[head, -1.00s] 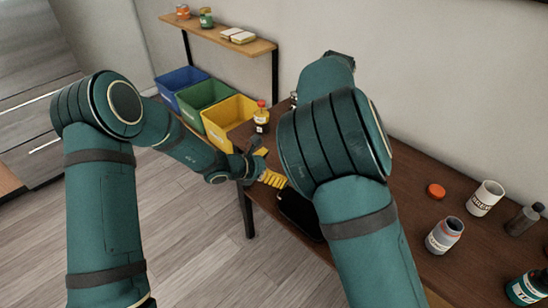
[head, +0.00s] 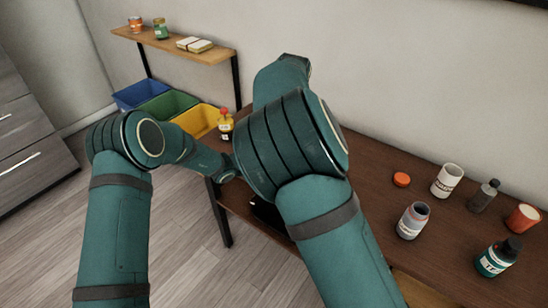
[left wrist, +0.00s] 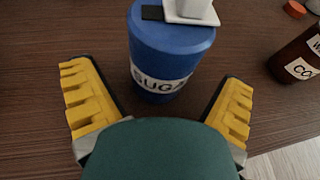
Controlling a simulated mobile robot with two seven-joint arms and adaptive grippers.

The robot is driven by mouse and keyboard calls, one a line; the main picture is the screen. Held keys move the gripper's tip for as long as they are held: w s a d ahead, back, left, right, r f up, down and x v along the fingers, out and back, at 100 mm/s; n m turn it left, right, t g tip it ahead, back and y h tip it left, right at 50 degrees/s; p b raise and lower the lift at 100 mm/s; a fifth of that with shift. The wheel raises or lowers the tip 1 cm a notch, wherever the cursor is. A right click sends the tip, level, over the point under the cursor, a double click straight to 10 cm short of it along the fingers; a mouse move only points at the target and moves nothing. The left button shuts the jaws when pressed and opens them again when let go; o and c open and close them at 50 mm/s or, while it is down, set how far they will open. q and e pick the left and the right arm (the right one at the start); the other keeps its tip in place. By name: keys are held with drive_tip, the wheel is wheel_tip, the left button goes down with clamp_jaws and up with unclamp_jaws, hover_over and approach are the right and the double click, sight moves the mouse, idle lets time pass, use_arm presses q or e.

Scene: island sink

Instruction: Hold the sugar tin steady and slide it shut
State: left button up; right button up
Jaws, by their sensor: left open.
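The blue sugar tin (left wrist: 170,50) stands upright on the dark table in the left wrist view, its label partly readable. On its top is a white slide piece with a raised knob (left wrist: 192,12), and a dark opening (left wrist: 152,13) shows beside it to the left. My left gripper (left wrist: 158,75) is open, its yellow fingers on either side of the near part of the tin, with gaps visible. In the head view my right arm hides the tin and the left gripper. My right gripper is also hidden there.
The table (head: 375,165) holds an orange lid (head: 401,179), a white mug (head: 447,181), a grey jar (head: 413,221), a dark bottle (head: 484,196), an orange cup (head: 522,218) and a tea jar (head: 495,258) at right. A sauce bottle (head: 226,127) stands at the far left end.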

use_arm(q)
drive_tip(key=shift+x, duration=0.9)
drive_tip(key=c, duration=1.4)
drive_tip(key=shift+o, duration=0.2)
